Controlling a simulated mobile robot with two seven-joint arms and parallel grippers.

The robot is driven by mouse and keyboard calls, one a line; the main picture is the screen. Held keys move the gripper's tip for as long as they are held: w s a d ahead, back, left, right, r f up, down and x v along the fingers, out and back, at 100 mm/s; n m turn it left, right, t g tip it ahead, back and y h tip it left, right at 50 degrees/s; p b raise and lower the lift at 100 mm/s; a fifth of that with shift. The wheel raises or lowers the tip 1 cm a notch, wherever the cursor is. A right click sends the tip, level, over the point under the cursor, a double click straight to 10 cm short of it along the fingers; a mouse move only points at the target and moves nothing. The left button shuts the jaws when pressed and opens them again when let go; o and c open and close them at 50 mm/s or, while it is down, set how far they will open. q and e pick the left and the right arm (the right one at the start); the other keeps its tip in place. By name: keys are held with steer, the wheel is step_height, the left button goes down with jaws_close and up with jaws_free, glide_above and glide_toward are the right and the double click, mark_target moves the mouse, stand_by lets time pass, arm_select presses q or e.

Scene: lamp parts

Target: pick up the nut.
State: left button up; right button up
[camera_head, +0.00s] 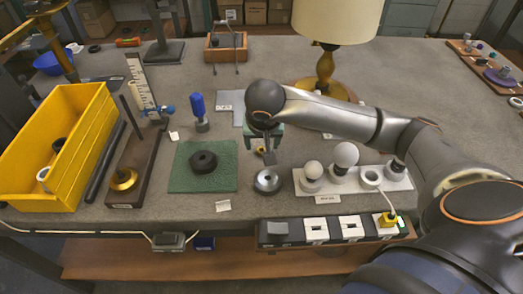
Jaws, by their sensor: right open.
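A small brass-coloured piece, which looks like the nut (261,149), lies on the grey bench top near the middle. My right gripper (268,158) points down right beside it and partly covers it. The right gripper is open, and I cannot tell whether its fingers are around the nut or only beside it. My left gripper is not in view.
A green mat (178,183) with a black ring (203,162) lies to the left. A blue-handled tool (198,108) stands behind the mat. A yellow bin (88,108) is far left; a lamp (325,70) stands behind.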

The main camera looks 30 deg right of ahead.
mark_target(262, 148)
steer(key=x, duration=0.4)
steer(key=shift+w+d+f, duration=0.15)
jaws_close()
stand_by(0.4)
